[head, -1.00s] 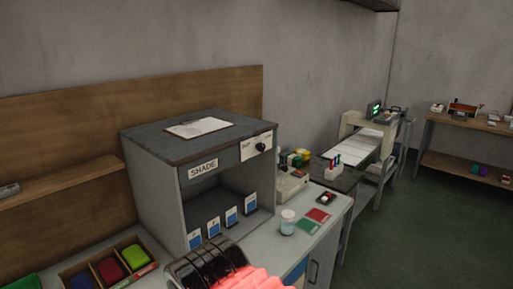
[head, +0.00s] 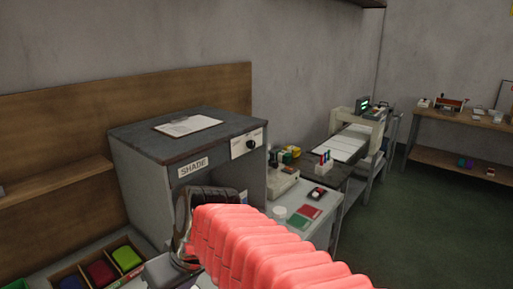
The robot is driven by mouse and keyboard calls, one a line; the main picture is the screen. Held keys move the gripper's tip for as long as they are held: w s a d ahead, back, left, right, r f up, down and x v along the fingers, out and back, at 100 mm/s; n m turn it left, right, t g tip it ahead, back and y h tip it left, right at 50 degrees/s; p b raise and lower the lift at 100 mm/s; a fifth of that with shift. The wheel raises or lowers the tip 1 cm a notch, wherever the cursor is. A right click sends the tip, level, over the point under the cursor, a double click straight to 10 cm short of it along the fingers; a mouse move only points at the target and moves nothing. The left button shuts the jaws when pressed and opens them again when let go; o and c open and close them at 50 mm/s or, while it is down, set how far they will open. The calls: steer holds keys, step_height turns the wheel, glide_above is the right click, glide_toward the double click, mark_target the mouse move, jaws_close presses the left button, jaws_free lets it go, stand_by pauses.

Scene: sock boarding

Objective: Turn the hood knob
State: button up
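The hood is a grey box marked SHADE (head: 140,180) on the counter, open at the front. Its black knob (head: 251,144) sits on a white plate (head: 240,148) at the upper right of its front. My arm, in a red ribbed sleeve, reaches in from the bottom right. My gripper (head: 182,228) is in front of the hood opening, below and left of the knob and apart from it in the picture. Its fingers are too unclear to tell whether they are open.
A clipboard (head: 188,125) lies on the hood's top. A divided wooden tray (head: 68,272) with coloured bundles is at lower left. Right of the hood are a small beige device (head: 283,180), red and green cards (head: 299,221) and a round white lid (head: 279,212). Green floor (head: 430,230) is clear at right.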

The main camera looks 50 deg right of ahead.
steer(key=w+d+r+t+y, duration=0.2)
steer(key=w+d+r+y, duration=0.1)
steer(key=w+d, duration=0.5)
steer(key=t+h, duration=0.4)
steer(key=t, duration=0.7)
glide_toward(253, 144)
steer(key=s, duration=0.6)
steer(key=shift+w+d+f+n, duration=0.1)
steer(key=shift+d+f+n, duration=0.2)
steer(key=shift+d, duration=0.1)
steer(key=shift+w, duration=0.1)
steer(key=w, duration=0.9)
steer(key=w+a, duration=0.1)
steer(key=w, duration=0.3)
steer(key=shift+w+a, duration=0.1)
steer(key=shift+w, duration=0.25)
